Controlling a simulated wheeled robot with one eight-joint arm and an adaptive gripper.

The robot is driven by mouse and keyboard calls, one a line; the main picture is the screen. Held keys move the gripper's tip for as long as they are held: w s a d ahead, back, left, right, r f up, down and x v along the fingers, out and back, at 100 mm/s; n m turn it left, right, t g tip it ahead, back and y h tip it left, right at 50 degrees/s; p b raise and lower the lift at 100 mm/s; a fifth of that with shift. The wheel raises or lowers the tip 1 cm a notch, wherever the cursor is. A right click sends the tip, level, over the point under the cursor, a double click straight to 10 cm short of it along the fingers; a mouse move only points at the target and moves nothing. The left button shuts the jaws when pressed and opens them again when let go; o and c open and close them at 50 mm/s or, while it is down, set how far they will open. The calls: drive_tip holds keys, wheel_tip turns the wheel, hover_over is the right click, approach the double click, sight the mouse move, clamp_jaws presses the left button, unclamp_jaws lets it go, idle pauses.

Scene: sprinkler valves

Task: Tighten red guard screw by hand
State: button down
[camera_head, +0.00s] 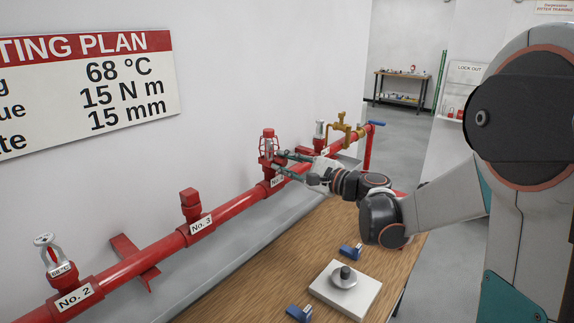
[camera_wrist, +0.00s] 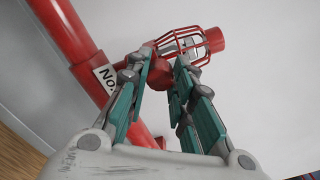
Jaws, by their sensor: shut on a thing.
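A red cage guard (camera_head: 268,146) stands around a sprinkler head on the red pipe, at a fitting with a white "No." label. The wrist view shows the guard (camera_wrist: 184,45) at the top, with a pale sprinkler body inside its bars. My gripper (camera_head: 285,158) reaches the guard's lower part from the right. In the wrist view its two green-padded fingers (camera_wrist: 161,68) lie on either side of red metal at the guard's base. It is shut on the red guard screw there, which the fingers mostly hide.
The red pipe (camera_head: 125,274) runs along the wall with a bare sprinkler (camera_head: 50,255) and a red plug (camera_head: 191,203). A brass valve (camera_head: 343,128) stands behind the guard. Blue-handled pieces (camera_head: 350,251) and a white block (camera_head: 330,302) lie on the wooden bench (camera_head: 240,290).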

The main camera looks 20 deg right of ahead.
drive_tip(key=shift+m, duration=0.8)
drive_tip(key=c, duration=1.4)
unclamp_jaws()
drive_tip(key=shift+o, duration=0.2)
drive_tip(key=v, duration=1.2)
